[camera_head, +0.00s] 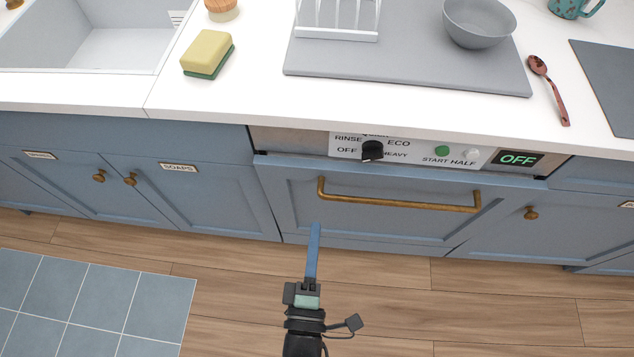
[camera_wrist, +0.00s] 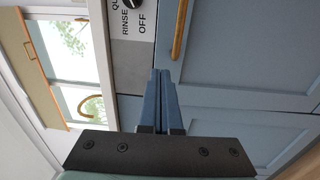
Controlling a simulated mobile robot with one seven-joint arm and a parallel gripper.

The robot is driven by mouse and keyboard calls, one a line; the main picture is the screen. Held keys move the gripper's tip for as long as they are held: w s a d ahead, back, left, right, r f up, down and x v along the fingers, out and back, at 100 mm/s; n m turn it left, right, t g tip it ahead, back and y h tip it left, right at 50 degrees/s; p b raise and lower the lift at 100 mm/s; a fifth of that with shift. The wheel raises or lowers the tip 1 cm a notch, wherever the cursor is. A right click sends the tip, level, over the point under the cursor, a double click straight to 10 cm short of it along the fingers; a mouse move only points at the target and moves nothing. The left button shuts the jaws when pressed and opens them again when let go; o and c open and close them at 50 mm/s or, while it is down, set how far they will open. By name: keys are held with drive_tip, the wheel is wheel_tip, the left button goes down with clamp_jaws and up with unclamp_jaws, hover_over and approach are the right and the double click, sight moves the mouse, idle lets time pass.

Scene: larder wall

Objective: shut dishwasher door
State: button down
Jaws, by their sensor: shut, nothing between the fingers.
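The dishwasher door (camera_head: 375,212) is a blue panel with a brass bar handle (camera_head: 400,203). It stands upright under the control panel (camera_head: 420,152), level or nearly level with the cabinets beside it. I cannot tell whether it is fully latched. My gripper (camera_head: 316,228) is shut and empty, its blue fingers together, in front of the door's lower left part and below the handle's left end. In the wrist view the fingertips (camera_wrist: 160,76) point toward the door (camera_wrist: 240,50), with the handle (camera_wrist: 180,30) just beyond them. Whether they touch the door cannot be told.
The white counter above holds a sponge (camera_head: 207,54), a grey mat (camera_head: 400,70) with a rack and bowl (camera_head: 479,22), and a red-brown spoon (camera_head: 549,88). Blue cabinets (camera_head: 200,195) flank the dishwasher. The wooden floor (camera_head: 390,300) in front is clear, with a tiled mat (camera_head: 90,300) at left.

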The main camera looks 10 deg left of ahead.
sight(321, 172)
drive_tip(key=w, duration=1)
drive_tip(key=shift+w+a+r+b, duration=0.1)
drive_tip(key=shift+w+r+b, duration=0.15)
drive_tip(key=shift+b, duration=0.1)
